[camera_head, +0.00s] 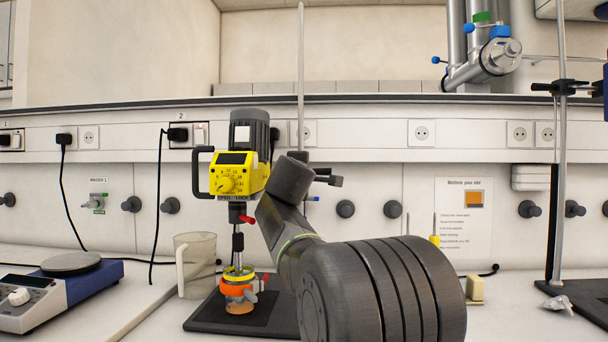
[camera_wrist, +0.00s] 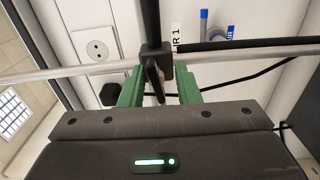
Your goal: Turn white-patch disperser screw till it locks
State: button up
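The disperser (camera_head: 237,172) is a yellow unit with a grey motor, a dial and a black side handle, on a stand in the head view. A red knob (camera_head: 248,219) sits on its shaft, below an open/lock label. In the wrist view, my gripper (camera_wrist: 158,90) has two green fingers standing apart, one on each side of a thin black screw wing (camera_wrist: 157,88) below a black clamp (camera_wrist: 156,58) on a metal rod. I see gaps beside the wing and no clear contact. My arm hides the gripper in the head view.
An orange-collared vessel (camera_head: 238,292) is under the shaft on a black base (camera_head: 203,319). A clear beaker (camera_head: 196,265) and a blue hotplate (camera_head: 94,279) are to the left. The stand rod (camera_head: 301,75) rises behind. A second stand (camera_head: 561,180) is at right.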

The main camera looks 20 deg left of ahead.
jog(key=shift+d+r, duration=0.1)
jog(key=shift+d, duration=0.05)
jog(key=b+v, duration=0.1)
jog(key=v, duration=1.2)
jog(key=shift+s, duration=0.4)
jog(key=shift+o, duration=0.4)
